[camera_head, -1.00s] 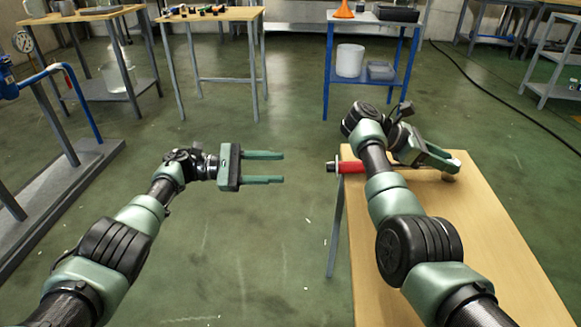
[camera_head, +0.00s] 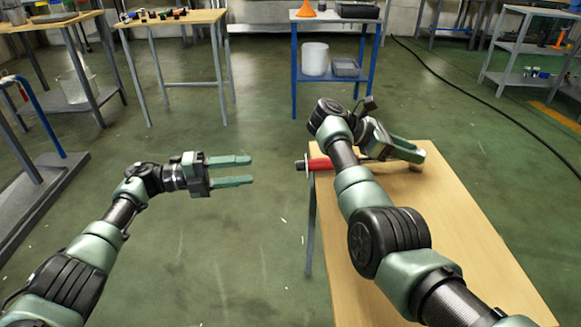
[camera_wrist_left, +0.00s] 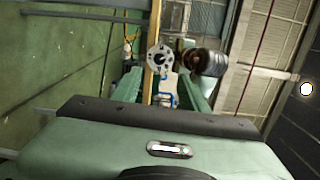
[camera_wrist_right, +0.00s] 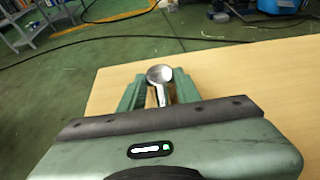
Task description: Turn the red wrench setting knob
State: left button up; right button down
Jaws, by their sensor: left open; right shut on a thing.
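The wrench shows a red handle (camera_head: 320,163) with a metal setting knob (camera_head: 300,165) at its left end, jutting past the wooden table's left edge. My right gripper (camera_head: 410,151) is shut on the wrench, with my right forearm hiding part of it. In the right wrist view a round silver wrench head (camera_wrist_right: 160,74) sits between the fingers. My left gripper (camera_head: 251,170) is open and empty, left of the knob, pointing at it across a small gap. In the left wrist view a round grey disc (camera_wrist_left: 160,58), seemingly the knob end-on, shows between the open fingers.
The wooden table (camera_head: 450,240) is bare apart from the wrench area. Another table (camera_head: 150,22) with small parts and a blue stand (camera_head: 334,85) with a white container (camera_head: 315,59) are at the back. The floor around my left gripper is clear.

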aim_at(301, 166)
pick_arm(q)
jog(key=d+n, duration=0.8)
jog(key=d, duration=0.4)
jog(key=shift+w+d+n, duration=0.15)
jog(key=shift+w+n, duration=0.1)
jog(key=shift+n, duration=0.05)
grip_shut()
